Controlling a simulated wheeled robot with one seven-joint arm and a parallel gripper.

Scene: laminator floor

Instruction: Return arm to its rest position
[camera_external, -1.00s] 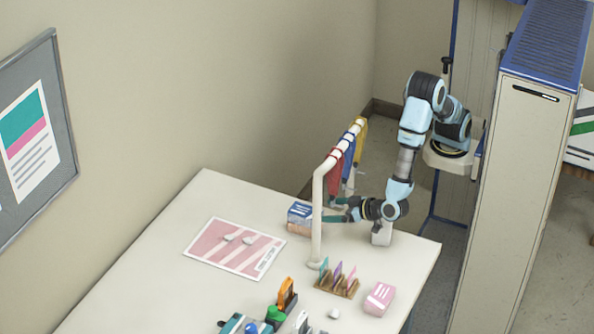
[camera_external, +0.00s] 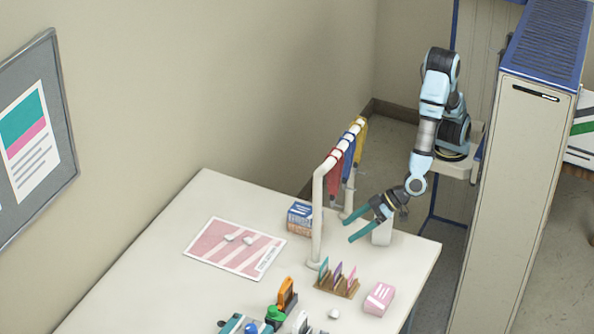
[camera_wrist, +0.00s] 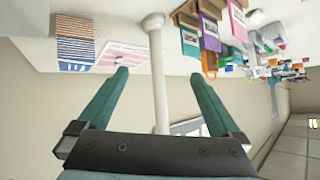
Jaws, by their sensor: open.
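My gripper (camera_external: 352,228) is open and empty above the right part of the white table (camera_external: 140,265), just right of the white rack (camera_external: 317,215). In the wrist view its two teal fingers (camera_wrist: 158,78) are spread wide with nothing between them. The rack's white post (camera_wrist: 158,75) stands beyond and between the fingers in that view. My arm reaches down and to the left from its mount beside the tall cabinet, with the elbow raised.
Red, blue and yellow cloths (camera_external: 349,155) hang on the rack. A striped box (camera_external: 300,217), a pink mat (camera_external: 235,247), a wooden card holder (camera_external: 338,285) and a pink block (camera_external: 379,298) lie on the table. A tall cabinet (camera_external: 520,170) stands at right. A white block (camera_external: 382,232) is below my wrist.

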